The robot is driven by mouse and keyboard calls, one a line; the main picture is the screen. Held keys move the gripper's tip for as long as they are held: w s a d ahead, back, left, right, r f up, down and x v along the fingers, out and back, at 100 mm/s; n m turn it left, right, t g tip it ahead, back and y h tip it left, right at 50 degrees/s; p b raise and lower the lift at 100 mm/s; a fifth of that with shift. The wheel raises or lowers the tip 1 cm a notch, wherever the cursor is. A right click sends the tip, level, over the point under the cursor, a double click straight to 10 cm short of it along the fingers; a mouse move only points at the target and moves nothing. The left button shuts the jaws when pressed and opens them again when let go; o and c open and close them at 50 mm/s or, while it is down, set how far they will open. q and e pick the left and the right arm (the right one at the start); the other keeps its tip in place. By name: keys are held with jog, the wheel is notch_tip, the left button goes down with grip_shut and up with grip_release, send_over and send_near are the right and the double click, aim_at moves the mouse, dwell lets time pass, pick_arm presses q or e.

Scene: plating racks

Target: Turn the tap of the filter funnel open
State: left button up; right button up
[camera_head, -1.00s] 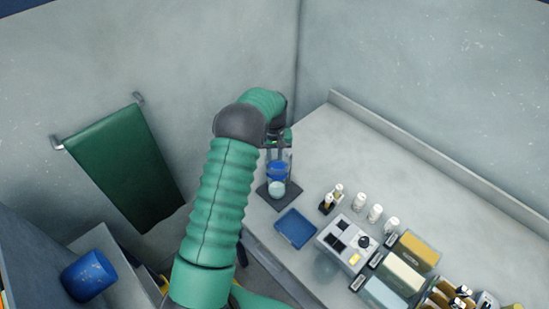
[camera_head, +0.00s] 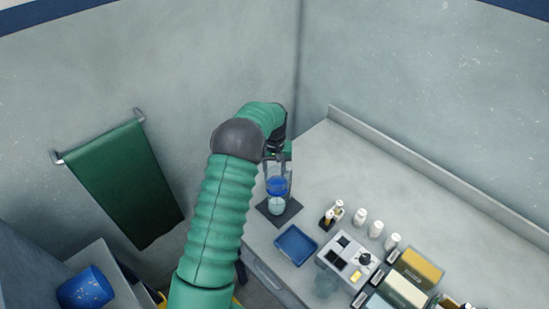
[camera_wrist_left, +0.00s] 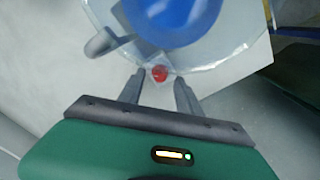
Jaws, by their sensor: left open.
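The filter funnel (camera_head: 277,187) has a clear body with a blue part and stands on a dark base plate (camera_head: 288,214) at the back corner of the bench. In the left wrist view its blue part (camera_wrist_left: 172,18) and clear rim fill the top. A small red tap (camera_wrist_left: 159,73) shows just below them. My left gripper (camera_wrist_left: 160,84) is open and empty, with one finger to each side of the red tap and the tips close to it. Contact cannot be told. In the head view my left gripper (camera_head: 278,160) is partly hidden by my arm beside the funnel's upper part. My right gripper is not in view.
A blue tray (camera_head: 296,245) lies in front of the funnel. White bottles (camera_head: 376,229), a grey device (camera_head: 348,257) and boxes (camera_head: 418,267) stand to the right. Walls close in behind. A green towel (camera_head: 125,180) hangs at left, above a blue container (camera_head: 86,288).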

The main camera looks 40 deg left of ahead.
aim_at(274, 176)
pick_arm(q)
notch_tip(274, 176, up, 15)
jog(key=b, duration=0.1)
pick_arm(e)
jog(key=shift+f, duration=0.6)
